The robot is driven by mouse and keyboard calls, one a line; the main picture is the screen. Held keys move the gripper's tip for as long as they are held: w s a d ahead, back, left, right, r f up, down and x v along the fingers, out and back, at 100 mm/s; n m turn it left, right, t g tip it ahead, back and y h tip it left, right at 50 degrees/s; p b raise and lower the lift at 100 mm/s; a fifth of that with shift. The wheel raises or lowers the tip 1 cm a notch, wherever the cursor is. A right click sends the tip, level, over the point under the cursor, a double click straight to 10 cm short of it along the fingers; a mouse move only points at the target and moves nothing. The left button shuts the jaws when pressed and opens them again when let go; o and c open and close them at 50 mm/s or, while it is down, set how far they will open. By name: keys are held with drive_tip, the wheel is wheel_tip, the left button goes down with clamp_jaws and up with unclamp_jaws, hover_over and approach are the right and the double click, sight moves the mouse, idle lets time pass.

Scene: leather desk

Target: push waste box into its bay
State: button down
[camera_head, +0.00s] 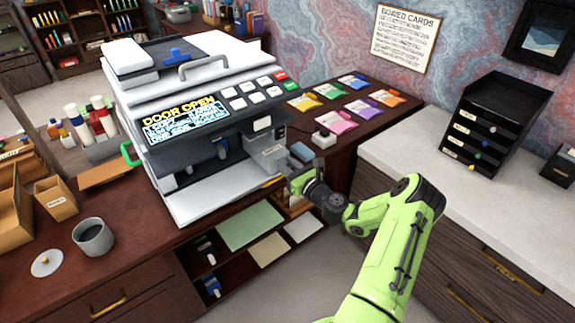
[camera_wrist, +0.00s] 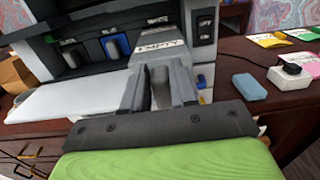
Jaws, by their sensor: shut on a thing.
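The waste box (camera_head: 270,150) is a grey box at the right end of the copier's open front. In the wrist view the waste box (camera_wrist: 165,42) carries a label that seems to read EMPTY. My gripper (camera_head: 289,168) is at its front; in the wrist view my gripper (camera_wrist: 158,82) has its two fingers on either side of the box's grey grip and is shut on it. The box sits partly in the copier (camera_head: 205,72) and its front sticks out. Its bay is mostly hidden behind it. The copier's display (camera_head: 185,118) reads DOOR OPEN.
The lowered white front door (camera_head: 215,192) lies left of my gripper. A blue block (camera_wrist: 249,86) and a white box with a black top (camera_wrist: 291,76) are on the desk to the right. Colored packets (camera_head: 338,122) lie behind.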

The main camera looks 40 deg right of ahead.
sight(266, 144)
idle(0.4)
drive_tip(key=shift+w+a+p, duration=0.1)
drive_tip(key=shift+w+p, duration=0.35)
drive_tip(key=shift+w, duration=2.45)
drive_tip(key=shift+w+b, duration=0.45)
drive_tip(key=shift+w, duration=2.4)
drive_tip(key=shift+w+a+b, duration=0.2)
drive_tip(key=shift+w+b, duration=2.2)
drive_tip(key=shift+w, duration=1.4)
drive_tip(key=c, duration=0.8)
unclamp_jaws()
drive_tip(key=s, duration=0.8)
drive_tip(key=s+p, duration=0.1)
drive_tip(key=s, duration=0.6)
drive_tip(key=shift+s+d+f, duration=0.15)
drive_tip(key=shift+s, duration=0.2)
